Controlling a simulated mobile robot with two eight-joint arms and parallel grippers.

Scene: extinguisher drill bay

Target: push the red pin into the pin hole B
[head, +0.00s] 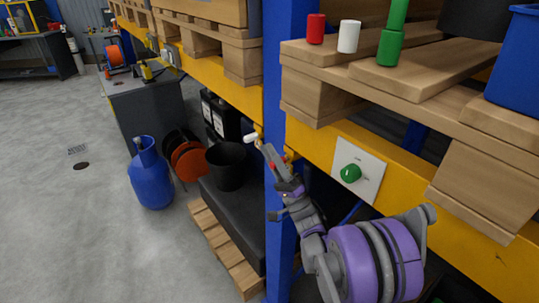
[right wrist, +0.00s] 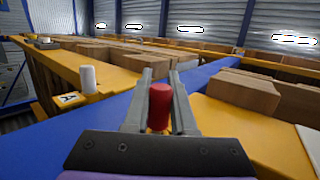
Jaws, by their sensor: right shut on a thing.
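My right gripper (head: 274,158) is shut on a red pin, in front of the blue post. In the right wrist view the red pin (right wrist: 159,106) stands between the two fingers (right wrist: 158,100), its rounded end showing. In the head view only a small bit of red shows at the fingers. A yellow plate marked A (right wrist: 68,100) with a white pin (right wrist: 88,79) beside it is left of the gripper in the right wrist view. I cannot make out pin hole B in either view. My left gripper is not in view.
The blue post (head: 283,80) and yellow beam (head: 318,148) are close to my right gripper. A white plate with a green knob (head: 350,173) is on the beam. Red, white and green cylinders (head: 390,46) stand on the pallet above. A black bucket (head: 226,165) stands below left.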

